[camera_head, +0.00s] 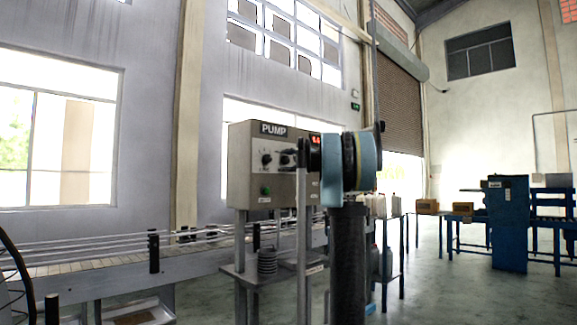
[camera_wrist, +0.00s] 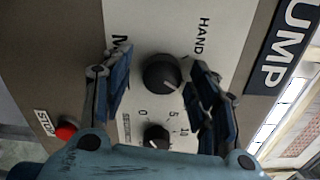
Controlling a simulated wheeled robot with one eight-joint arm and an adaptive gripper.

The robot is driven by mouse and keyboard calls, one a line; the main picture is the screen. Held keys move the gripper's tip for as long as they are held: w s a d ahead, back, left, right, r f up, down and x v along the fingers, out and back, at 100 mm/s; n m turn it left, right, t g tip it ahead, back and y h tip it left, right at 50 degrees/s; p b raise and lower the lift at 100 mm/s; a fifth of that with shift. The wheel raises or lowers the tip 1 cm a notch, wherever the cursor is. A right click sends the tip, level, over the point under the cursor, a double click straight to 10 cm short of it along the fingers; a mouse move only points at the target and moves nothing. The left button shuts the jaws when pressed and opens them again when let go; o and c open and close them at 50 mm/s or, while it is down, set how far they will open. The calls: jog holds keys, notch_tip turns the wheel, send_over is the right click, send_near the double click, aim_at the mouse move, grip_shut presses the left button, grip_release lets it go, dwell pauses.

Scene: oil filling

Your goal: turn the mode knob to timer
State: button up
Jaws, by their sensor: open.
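The grey pump box (camera_head: 242,165) stands upright on a metal stand in the head view. In the wrist view, its panel is seen turned sideways. The larger black knob (camera_wrist: 161,74), near the HAND label, lies between the two fingers of my gripper (camera_wrist: 158,66). The fingers are open on either side of it, with visible gaps. A partly hidden label starting with M is by the left finger. In the head view, my arm hides the gripper.
A smaller black knob (camera_wrist: 156,137) with a number scale sits close to the larger one. A red stop button (camera_wrist: 66,130) is at lower left. A green button (camera_head: 266,190) shows on the box front. A conveyor (camera_head: 110,268) runs behind to the left.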

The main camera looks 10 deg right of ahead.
jog(key=shift+s, duration=0.1)
jog(key=v, duration=1.1)
jog(key=shift+s+d, duration=0.25)
jog(key=shift+d, duration=0.05)
jog(key=shift+a+f, duration=0.1)
jog(key=shift+f, duration=0.05)
jog(key=s+a+f+n+g+h, duration=0.1)
jog(key=s+a+f+n+g, duration=0.15)
jog(key=s+a+f, duration=0.55)
jog(key=s+a+f+n+g+h, duration=0.1)
jog(key=s+f+n+g, duration=0.15)
jog(key=s+f, duration=0.65)
jog(key=s+a+f+n+g+h, duration=0.1)
jog(key=s+a+f+n+g, duration=0.3)
jog(key=f, duration=0.8)
jog(key=s+d+f+n+g+h, duration=0.1)
jog(key=s+d+f+n+h, duration=0.1)
jog(key=s+f, duration=1.1)
jog(key=s+d+f+n+g+h, duration=0.1)
jog(key=s+d+f+h, duration=0.3)
jog(key=s+f, duration=0.9)
notch_tip(320, 180, down, 6)
jog(key=shift+s+d+r+n+g+h, duration=0.2)
jog(key=shift+d+n+g+h, duration=0.2)
jog(key=shift+g+h, duration=0.35)
